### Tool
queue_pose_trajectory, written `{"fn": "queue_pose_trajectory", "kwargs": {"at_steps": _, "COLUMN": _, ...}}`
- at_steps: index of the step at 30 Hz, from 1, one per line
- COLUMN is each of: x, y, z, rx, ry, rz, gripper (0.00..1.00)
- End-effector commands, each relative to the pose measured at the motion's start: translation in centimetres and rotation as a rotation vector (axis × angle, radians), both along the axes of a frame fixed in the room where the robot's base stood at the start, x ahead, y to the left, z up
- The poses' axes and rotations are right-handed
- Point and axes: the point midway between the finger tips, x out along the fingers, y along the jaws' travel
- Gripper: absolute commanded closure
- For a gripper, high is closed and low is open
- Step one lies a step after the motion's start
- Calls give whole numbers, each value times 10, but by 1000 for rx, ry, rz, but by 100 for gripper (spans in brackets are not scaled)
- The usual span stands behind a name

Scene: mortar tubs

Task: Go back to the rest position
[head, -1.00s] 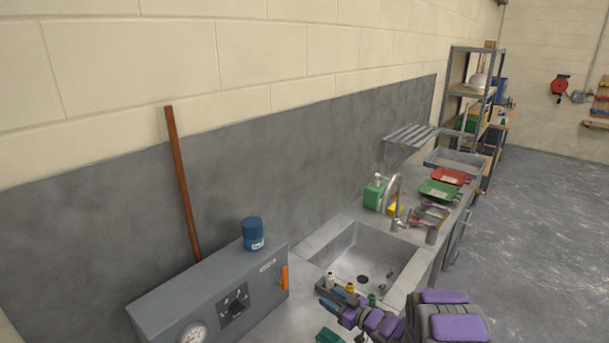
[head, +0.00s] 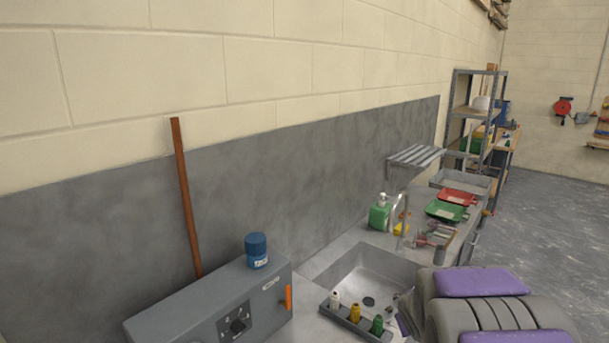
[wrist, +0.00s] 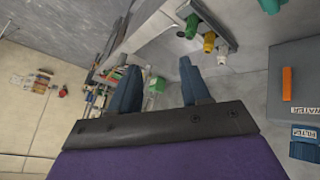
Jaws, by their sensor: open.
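My gripper (wrist: 158,88) shows in the wrist view with its two blue-grey fingers spread apart and nothing between them. In the head view my purple and grey arm fills the lower right, and the fingers cannot be made out there. The wrist view is turned, with the sink counter and the grey box around the fingers. A tray (head: 350,320) with white, yellow and green bottles stands at the near side of the sink (head: 362,272), beside my arm.
A grey control box (head: 215,305) with a blue jar (head: 257,250) on top is at lower left. A brown pole (head: 186,195) leans on the wall. A green soap bottle (head: 379,212), red tray (head: 458,197) and green tray (head: 446,211) are farther along. Open floor (head: 545,215) lies right.

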Motion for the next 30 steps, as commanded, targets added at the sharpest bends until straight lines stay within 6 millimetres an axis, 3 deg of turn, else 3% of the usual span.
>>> {"fn": "queue_pose_trajectory", "kwargs": {"at_steps": 8, "x": -128, "y": 24, "z": 14, "rx": 69, "ry": 234, "rz": -165, "gripper": 53}}
{"fn": "queue_pose_trajectory", "kwargs": {"at_steps": 15, "x": -250, "y": 68, "z": 14, "rx": 177, "ry": 469, "rz": -227, "gripper": 53}}
{"fn": "queue_pose_trajectory", "kwargs": {"at_steps": 21, "x": -341, "y": 107, "z": 13, "rx": 263, "ry": 656, "rz": -219, "gripper": 53}}
{"fn": "queue_pose_trajectory", "kwargs": {"at_steps": 25, "x": -377, "y": 122, "z": 13, "rx": 296, "ry": 736, "rz": -207, "gripper": 53}}
{"fn": "queue_pose_trajectory", "kwargs": {"at_steps": 30, "x": -393, "y": 129, "z": 14, "rx": 309, "ry": 770, "rz": -198, "gripper": 53}}
